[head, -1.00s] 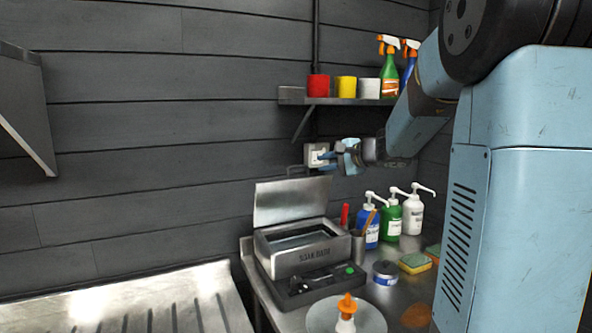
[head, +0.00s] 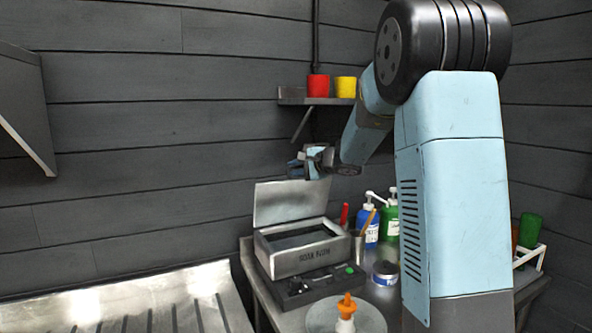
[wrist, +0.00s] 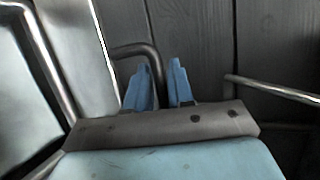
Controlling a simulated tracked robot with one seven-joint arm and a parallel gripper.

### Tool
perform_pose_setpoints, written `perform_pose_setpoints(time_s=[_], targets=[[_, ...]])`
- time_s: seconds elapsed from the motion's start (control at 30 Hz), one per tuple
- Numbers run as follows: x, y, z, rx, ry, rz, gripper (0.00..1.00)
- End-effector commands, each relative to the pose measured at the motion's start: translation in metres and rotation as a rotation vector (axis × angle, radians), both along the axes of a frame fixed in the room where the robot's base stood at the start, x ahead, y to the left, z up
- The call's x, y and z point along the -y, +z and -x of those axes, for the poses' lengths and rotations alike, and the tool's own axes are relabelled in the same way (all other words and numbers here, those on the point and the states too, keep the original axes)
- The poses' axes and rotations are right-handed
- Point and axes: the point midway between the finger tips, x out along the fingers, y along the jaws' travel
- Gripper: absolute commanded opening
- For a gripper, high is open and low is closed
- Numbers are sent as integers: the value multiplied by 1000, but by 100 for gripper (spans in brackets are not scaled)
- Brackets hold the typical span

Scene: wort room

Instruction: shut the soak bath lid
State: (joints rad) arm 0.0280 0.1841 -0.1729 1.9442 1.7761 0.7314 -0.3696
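The soak bath (head: 302,262) is a grey metal box on the counter with its front label facing me. Its lid (head: 290,203) stands raised at the back, tilted up; the lid also shows in the wrist view (wrist: 82,50). The lid's dark curved handle (wrist: 135,48) shows in the wrist view. My gripper (head: 294,167) is at the lid's top edge, by the handle. In the wrist view the blue fingers (wrist: 159,72) are apart, and one leg of the handle runs down into the gap between them. I cannot tell whether they touch it.
A shelf (head: 316,100) with a red cup (head: 318,86) and a yellow cup (head: 345,87) is on the wall above. Pump bottles (head: 368,222) and a tape roll (head: 384,273) stand right of the bath. An orange-tipped bottle (head: 346,308) is in front. A ribbed drainer (head: 150,300) lies left.

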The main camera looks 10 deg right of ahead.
Motion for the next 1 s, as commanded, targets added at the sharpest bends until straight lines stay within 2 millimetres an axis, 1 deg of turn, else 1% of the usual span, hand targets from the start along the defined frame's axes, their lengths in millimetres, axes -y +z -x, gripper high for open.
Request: perform_pose_setpoints(time_s=[0.13,0.4,0.47,0.63,1.0], targets=[[-4,-2,-5,-1,0,0,22],[-4,-2,-6,0,-1,2,22],[-3,-2,-6,0,-1,2,17],[-3,-3,-6,-1,-1,1,1],[-3,-3,-6,-2,-2,2,0]])
